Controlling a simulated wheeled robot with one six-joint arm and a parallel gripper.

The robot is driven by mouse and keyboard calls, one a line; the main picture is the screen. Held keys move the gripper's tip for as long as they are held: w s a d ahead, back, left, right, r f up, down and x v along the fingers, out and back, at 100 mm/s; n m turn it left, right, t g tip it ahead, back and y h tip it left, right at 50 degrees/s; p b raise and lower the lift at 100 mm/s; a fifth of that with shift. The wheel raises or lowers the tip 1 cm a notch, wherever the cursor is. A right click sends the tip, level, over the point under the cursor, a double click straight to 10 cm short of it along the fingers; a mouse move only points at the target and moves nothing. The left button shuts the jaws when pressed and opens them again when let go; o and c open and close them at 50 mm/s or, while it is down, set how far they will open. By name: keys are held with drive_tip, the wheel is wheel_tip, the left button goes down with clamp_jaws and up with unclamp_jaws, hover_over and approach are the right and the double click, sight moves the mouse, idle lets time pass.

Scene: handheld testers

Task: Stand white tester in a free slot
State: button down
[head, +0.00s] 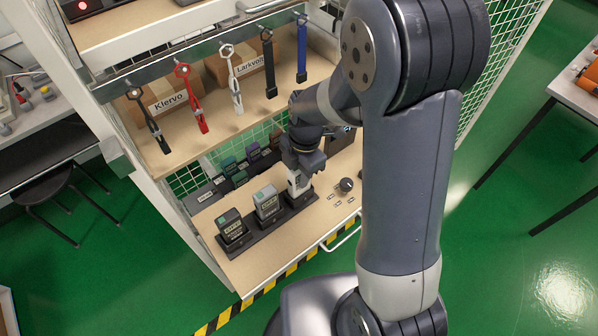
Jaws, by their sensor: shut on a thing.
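A white tester (296,184) is held upright in my gripper (299,169), at the right end of the black front rack (249,238). Its lower end is at the right slot; I cannot tell whether it rests fully in it. The gripper comes down from above and hides the tester's top. A dark tester (233,229) stands in the rack's left slot and a grey tester (267,205) in its middle slot.
A black round knob (346,184) and small labels lie to the right. Straps, such as a red one (196,105), hang from a rail above. Boxes (167,97) stand on the upper shelf. A white handle (341,238) edges the front.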

drive_tip(key=shift+f+b, duration=0.3)
drive_tip(key=shift+f, duration=0.05)
drive_tip(key=c, duration=1)
unclamp_jaws()
drive_tip(key=shift+c, duration=0.2)
drive_tip(key=shift+r, duration=0.1)
drive_tip(key=r, duration=0.7)
drive_tip(key=d+r, duration=0.1)
drive_tip(key=r, duration=0.2)
drive_tip(key=shift+w+r+p, duration=0.3)
drive_tip(key=shift+w+r, duration=0.05)
drive_tip(key=f, duration=0.7)
drive_tip(key=a+f, duration=0.1)
drive_tip(key=f, duration=0.3)
drive_tip(key=shift+s, duration=0.4)
drive_tip(key=shift+r, duration=0.5)
drive_tip(key=shift+r+p, duration=0.2)
drive_tip(key=shift+p, duration=0.15)
